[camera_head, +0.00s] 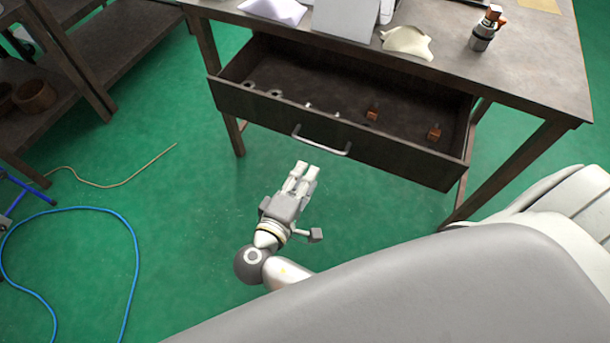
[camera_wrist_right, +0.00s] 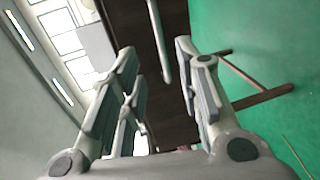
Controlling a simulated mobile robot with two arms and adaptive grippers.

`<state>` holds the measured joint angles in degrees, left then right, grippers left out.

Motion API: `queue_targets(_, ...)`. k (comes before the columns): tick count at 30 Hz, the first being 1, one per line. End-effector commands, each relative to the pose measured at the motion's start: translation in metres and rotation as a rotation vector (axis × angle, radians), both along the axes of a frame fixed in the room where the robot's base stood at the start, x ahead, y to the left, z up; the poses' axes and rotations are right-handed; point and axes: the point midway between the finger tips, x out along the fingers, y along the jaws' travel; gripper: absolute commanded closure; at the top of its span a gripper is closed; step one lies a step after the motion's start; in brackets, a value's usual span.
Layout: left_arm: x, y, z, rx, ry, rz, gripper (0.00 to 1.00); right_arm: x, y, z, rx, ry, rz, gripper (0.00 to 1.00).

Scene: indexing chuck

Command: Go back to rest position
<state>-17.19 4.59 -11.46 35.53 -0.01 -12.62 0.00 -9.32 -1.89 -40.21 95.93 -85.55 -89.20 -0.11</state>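My right gripper (camera_head: 306,167) is in front of the open drawer (camera_head: 408,157), a little below its metal handle (camera_head: 320,147) in the head view. Its two fingers stand apart with nothing between them. In the right wrist view, the fingertips of my right gripper (camera_wrist_right: 156,50) are spread and the drawer handle (camera_wrist_right: 158,42) shows beyond the gap. The gripper looks clear of the handle, though the exact distance is hard to tell. My left gripper is not in view.
The workbench (camera_head: 545,75) holds a metal canister (camera_head: 484,32) and a pale cloth (camera_head: 407,41). Several small parts, including an orange-brown block (camera_head: 433,133), lie in the drawer. A shelf (camera_head: 95,60) stands left. A blue hose (camera_head: 133,250) lies on the green floor, otherwise mostly clear.

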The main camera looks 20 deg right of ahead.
Motion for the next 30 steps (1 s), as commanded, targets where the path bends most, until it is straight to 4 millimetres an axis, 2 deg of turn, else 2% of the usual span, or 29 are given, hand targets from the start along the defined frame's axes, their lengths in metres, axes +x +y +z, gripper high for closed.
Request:
queue_targets(9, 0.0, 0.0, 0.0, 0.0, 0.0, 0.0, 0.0, 0.0, 0.0, -0.001, 0.0, 0.003, 0.001, 0.68)
queue_targets(11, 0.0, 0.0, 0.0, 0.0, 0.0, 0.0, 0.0, 0.001, -0.001, -0.008, 0.003, 0.019, 0.009, 0.68)
queue_targets(13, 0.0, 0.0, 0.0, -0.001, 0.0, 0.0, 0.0, 0.002, -0.001, -0.028, 0.016, 0.065, 0.033, 0.68)
queue_targets(14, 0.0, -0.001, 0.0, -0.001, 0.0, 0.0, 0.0, 0.002, -0.001, -0.041, 0.026, 0.095, 0.047, 0.68)
queue_targets(17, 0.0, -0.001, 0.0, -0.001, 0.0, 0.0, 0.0, -0.003, -0.003, -0.101, 0.084, 0.228, 0.105, 0.68)
queue_targets(18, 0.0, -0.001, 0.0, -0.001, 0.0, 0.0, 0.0, -0.008, -0.004, -0.13, 0.12, 0.29, 0.127, 0.68)
queue_targets(20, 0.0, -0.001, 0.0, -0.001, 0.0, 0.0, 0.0, -0.022, -0.007, -0.176, 0.186, 0.384, 0.154, 0.68)
queue_targets(21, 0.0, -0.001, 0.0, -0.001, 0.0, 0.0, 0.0, -0.033, -0.01, -0.204, 0.236, 0.441, 0.166, 0.68)
queue_targets(24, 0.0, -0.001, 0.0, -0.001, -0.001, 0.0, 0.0, -0.071, -0.016, -0.272, 0.38, 0.568, 0.173, 0.68)
queue_targets(26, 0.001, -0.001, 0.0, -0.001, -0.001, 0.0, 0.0, -0.1, -0.02, -0.308, 0.481, 0.632, 0.16, 0.68)
queue_targets(27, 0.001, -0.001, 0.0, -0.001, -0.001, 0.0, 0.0, -0.121, -0.023, -0.331, 0.553, 0.669, 0.142, 0.68)
queue_targets(29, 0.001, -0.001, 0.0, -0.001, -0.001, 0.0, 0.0, -0.155, -0.028, -0.362, 0.67, 0.71, 0.103, 0.68)
queue_targets(30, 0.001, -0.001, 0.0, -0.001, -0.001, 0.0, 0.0, -0.179, -0.031, -0.381, 0.751, 0.726, 0.067, 0.68)
